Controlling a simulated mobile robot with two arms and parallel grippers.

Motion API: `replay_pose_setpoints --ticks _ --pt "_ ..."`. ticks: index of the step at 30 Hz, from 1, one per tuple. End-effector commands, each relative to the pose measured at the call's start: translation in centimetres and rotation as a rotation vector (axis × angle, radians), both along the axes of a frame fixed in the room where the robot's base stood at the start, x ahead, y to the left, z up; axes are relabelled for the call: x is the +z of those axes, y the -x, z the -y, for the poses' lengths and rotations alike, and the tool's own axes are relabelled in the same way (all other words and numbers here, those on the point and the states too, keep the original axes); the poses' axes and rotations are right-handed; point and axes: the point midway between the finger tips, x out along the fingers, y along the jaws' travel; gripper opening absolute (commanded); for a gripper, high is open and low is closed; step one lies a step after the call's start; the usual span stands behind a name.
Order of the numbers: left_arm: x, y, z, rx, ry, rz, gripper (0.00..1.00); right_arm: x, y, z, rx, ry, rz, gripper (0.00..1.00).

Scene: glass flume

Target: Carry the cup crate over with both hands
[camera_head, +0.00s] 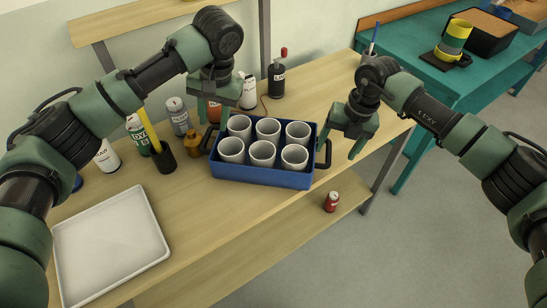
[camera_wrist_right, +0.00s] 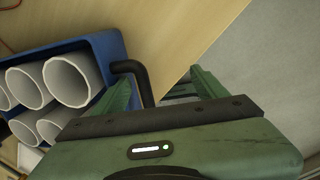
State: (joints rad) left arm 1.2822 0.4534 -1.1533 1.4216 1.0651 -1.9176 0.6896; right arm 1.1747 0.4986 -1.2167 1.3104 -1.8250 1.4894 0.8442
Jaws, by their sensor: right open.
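The blue cup crate (camera_head: 262,177) stands on the wooden table and holds several white cups (camera_head: 262,152) in two rows. It has a dark handle at each end. My left gripper (camera_head: 214,110) is above the crate's left end, near the left handle (camera_head: 208,139), with its fingers apart. My right gripper (camera_head: 341,143) is open at the right end. In the right wrist view, the black right handle (camera_wrist_right: 138,75) shows between the spread fingers, nearer the left one, and the crate's blue wall (camera_wrist_right: 117,47) is at the left. Whether the handle touches a finger is unclear.
A white tray (camera_head: 110,245) lies at the table's left. Bottles (camera_head: 178,117), an amber bottle (camera_head: 193,143) and a dark holder (camera_head: 162,158) stand behind and left of the crate. A red can (camera_head: 331,202) is lower, in front. A teal table (camera_head: 430,75) stands at the right.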

Motion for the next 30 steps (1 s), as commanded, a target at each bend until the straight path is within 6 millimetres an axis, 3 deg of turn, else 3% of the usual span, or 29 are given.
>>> replay_pose_setpoints --ticks 9,15,20,30 --pt "0.0 0.0 0.0 0.000 0.000 0.000 0.36 6.6 0.1 1.2 0.001 -0.003 0.005 0.72" --pt "0.0 0.0 0.0 0.000 0.000 0.000 0.36 9.5 0.3 1.8 0.001 -0.003 0.001 0.72" --pt "0.0 0.0 0.0 0.000 0.000 0.000 0.36 10.4 0.3 1.9 0.001 -0.004 0.001 0.72" --pt "0.0 0.0 0.0 0.000 0.000 0.000 0.36 10.5 0.3 1.9 0.002 -0.003 0.000 0.72"
